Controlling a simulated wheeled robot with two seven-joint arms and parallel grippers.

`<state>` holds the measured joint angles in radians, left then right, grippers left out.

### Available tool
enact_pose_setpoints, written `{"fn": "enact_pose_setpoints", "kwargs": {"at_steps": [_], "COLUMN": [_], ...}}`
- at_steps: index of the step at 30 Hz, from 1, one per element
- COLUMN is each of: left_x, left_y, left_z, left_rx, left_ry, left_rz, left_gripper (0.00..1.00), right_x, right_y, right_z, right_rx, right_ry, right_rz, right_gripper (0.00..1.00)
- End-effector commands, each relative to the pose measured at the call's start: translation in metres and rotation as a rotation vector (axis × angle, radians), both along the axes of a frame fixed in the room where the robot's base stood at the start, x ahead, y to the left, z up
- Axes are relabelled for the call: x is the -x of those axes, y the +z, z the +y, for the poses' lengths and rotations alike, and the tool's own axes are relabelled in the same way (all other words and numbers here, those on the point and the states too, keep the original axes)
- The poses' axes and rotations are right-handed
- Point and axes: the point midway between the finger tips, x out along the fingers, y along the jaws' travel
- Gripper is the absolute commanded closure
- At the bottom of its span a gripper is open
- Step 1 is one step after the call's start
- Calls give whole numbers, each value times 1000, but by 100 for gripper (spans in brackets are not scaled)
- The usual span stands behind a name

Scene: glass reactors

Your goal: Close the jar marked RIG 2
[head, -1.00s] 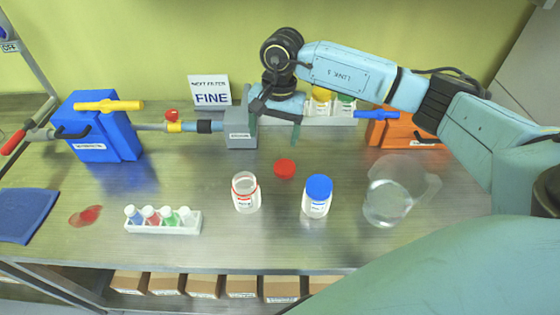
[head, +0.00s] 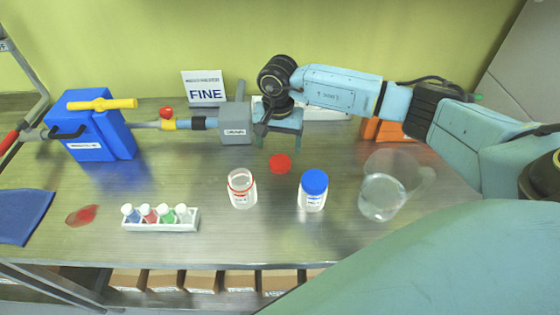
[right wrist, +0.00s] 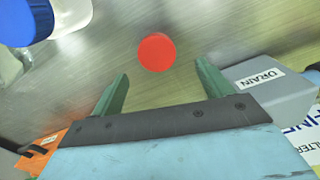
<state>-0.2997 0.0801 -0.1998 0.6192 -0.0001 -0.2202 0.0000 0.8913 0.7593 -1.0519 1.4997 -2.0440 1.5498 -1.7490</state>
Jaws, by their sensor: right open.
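An open clear jar (head: 242,190) with a red ring at its neck stands mid-table, its label too small to read. A loose red lid (head: 280,163) lies flat on the table behind and right of it. A second jar (head: 313,192) with a blue cap on stands to the right. My right gripper (head: 278,146) is open and empty, just behind the red lid. In the right wrist view the red lid (right wrist: 156,52) lies ahead of the spread fingertips (right wrist: 163,70), with nothing between the fingers. My left gripper is out of view.
A beaker (head: 383,196) stands right of the jars. A white rack (head: 161,222) of small bottles stands front left. Behind are a grey DRAIN block (right wrist: 270,85), a blue box (head: 92,125) with a yellow handle, and an orange box (head: 388,130). A red patch (head: 82,215) lies at left.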

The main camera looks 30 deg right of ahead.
Motion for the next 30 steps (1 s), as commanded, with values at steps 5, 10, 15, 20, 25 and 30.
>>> {"fn": "enact_pose_setpoints", "kwargs": {"at_steps": [5,10,15,20,25,30], "left_x": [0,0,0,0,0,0], "left_y": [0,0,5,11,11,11], "left_z": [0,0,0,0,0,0], "left_rx": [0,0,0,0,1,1], "left_ry": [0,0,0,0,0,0], "left_rz": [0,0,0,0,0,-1], "left_gripper": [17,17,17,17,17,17], "right_x": [0,0,4,7,6,6], "right_y": [-5,-5,-17,-42,-56,-57], "right_z": [0,0,0,0,-1,-1], "right_rx": [-1,-1,-1,-2,-1,-1], "right_ry": [0,0,0,-2,0,0], "right_rz": [-2,-1,5,2,0,-1], "right_gripper": [21,21,21,21,21,21]}}
